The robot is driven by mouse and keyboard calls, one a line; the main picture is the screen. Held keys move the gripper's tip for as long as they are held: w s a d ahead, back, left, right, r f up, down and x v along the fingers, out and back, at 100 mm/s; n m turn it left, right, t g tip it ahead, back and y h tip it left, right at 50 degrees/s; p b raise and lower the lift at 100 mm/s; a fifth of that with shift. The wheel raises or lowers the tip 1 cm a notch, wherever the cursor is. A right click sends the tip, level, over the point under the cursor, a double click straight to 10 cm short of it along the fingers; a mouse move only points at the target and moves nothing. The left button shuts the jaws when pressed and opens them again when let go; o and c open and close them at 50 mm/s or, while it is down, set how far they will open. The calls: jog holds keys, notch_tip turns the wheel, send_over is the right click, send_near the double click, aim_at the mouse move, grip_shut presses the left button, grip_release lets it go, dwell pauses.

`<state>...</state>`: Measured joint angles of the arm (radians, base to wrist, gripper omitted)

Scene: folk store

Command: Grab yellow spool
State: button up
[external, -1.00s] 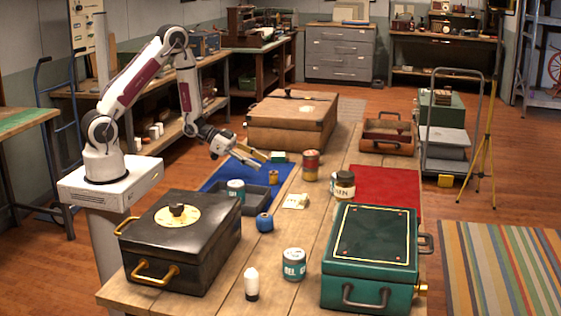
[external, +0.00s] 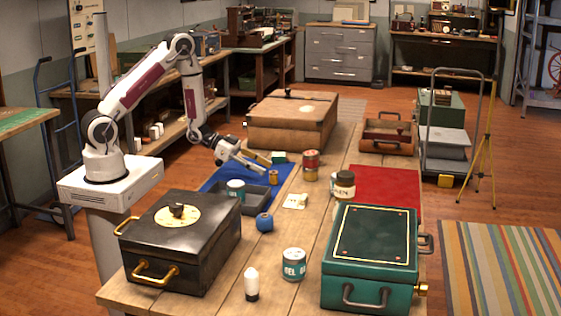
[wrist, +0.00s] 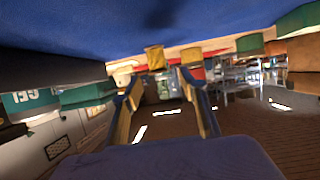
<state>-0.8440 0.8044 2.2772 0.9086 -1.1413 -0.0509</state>
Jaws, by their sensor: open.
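The yellow spool (external: 273,178) stands small and upright on the blue mat (external: 215,177), in the middle of the external view. My gripper (external: 265,167) is low over the mat, just left of the spool, with its fingers apart and nothing between them. In the wrist view, which is upside down, the yellow spool (wrist: 155,58) lies just beyond the open fingertips (wrist: 160,82), roughly in line with the gap. I cannot tell the exact distance left between them.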

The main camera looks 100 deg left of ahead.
aim_at(276, 173)
jog(key=shift+w, duration=0.2)
jog(key=shift+x, duration=2.5)
jog(key=c, duration=0.9)
